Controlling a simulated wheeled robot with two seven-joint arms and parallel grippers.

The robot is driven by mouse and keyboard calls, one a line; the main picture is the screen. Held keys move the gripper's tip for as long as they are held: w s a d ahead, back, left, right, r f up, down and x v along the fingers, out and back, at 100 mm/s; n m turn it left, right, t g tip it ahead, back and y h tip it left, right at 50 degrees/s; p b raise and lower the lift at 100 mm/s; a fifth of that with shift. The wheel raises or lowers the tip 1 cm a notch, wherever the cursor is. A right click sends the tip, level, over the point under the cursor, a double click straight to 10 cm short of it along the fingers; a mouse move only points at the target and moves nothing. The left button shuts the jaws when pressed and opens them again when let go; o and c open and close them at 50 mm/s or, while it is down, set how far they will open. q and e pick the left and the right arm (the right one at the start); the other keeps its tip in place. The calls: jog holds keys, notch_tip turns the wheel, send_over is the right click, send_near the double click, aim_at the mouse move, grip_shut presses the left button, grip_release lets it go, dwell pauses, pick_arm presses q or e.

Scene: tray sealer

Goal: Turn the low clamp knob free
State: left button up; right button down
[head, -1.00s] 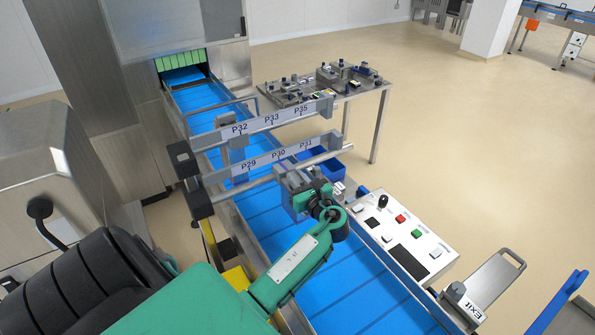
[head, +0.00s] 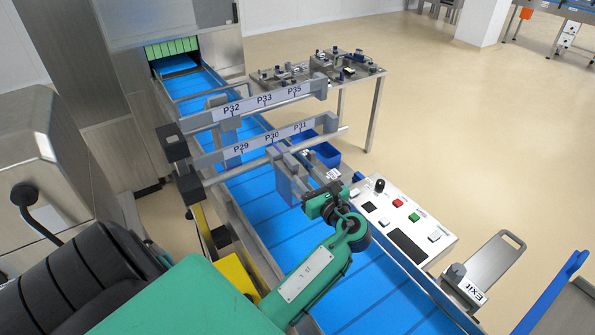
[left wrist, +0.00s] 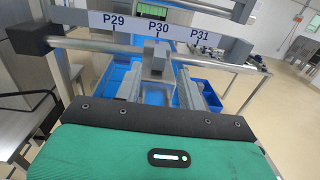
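The low rail (head: 270,137), labelled P29, P30 and P31, crosses over the blue conveyor. A grey clamp block (left wrist: 155,62) sits at about P30 in the left wrist view. A blue-grey plate (head: 286,185) hangs below this spot in the head view. I cannot clearly make out the knob as a separate part. My left gripper (head: 291,160) is on the near side of the low rail. In the left wrist view its two grey fingers (left wrist: 158,88) stand apart, one on either side of the clamp block, with no clear contact. My right gripper is out of view.
The high rail (head: 265,101), labelled P32, P33 and P35, runs behind the low one. A control panel (head: 408,228) with buttons lies right of the conveyor. A blue bin (head: 325,155) and a side table (head: 373,108) with parts stand beyond. An Exit bracket (head: 468,288) is front right.

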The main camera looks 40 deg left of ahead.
pick_arm(q)
jog(key=b+v, duration=0.1)
jog(key=v, duration=0.3)
jog(key=shift+s+d, duration=0.15)
jog(key=shift+d, duration=0.2)
